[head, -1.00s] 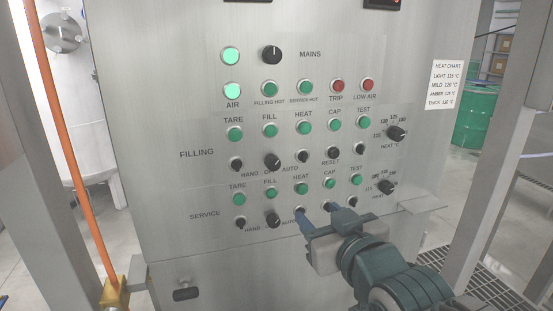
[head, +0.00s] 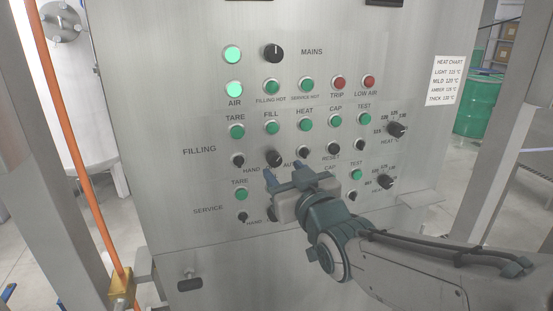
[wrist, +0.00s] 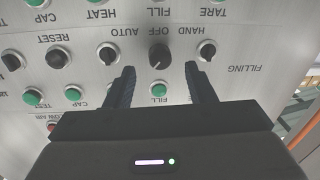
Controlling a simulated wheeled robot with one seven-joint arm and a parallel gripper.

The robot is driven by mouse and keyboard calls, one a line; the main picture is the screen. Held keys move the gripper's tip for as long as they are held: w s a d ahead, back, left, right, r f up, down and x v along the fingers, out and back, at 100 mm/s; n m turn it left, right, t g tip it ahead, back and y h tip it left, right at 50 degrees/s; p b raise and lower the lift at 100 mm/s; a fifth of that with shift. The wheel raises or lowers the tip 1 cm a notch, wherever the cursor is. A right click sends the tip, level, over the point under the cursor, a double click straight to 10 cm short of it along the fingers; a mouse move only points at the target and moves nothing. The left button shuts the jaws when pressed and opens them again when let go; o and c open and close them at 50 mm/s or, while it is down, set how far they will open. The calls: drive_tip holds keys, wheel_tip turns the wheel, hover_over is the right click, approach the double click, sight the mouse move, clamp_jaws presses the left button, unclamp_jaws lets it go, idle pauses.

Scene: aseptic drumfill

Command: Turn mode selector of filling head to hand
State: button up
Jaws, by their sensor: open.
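The mode selector of the filling row is a black knob (head: 274,158) on the grey panel in the head view. It also shows in the wrist view (wrist: 159,55), upside down, beside the words HAND, OFF and AUTO. Its pale mark looks slanted towards the AUTO side; the exact setting is hard to tell. My gripper (head: 284,173) is open and empty, just below the knob in the head view. In the wrist view its two dark fingers (wrist: 162,72) point at the panel, on either side of the knob. No contact with the knob shows.
Small black switches flank the selector, including one near HAND (wrist: 206,50) and one near AUTO (wrist: 108,53). Green buttons (head: 271,128) line the row above. My arm hides much of the service row. A ledge (head: 419,198) juts out at right; an orange pipe (head: 75,150) stands left.

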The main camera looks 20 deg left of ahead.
sight(276, 163)
drive_tip(key=shift+p+x, duration=0.55)
drive_tip(key=shift+x, duration=1.8)
drive_tip(key=c, duration=0.9)
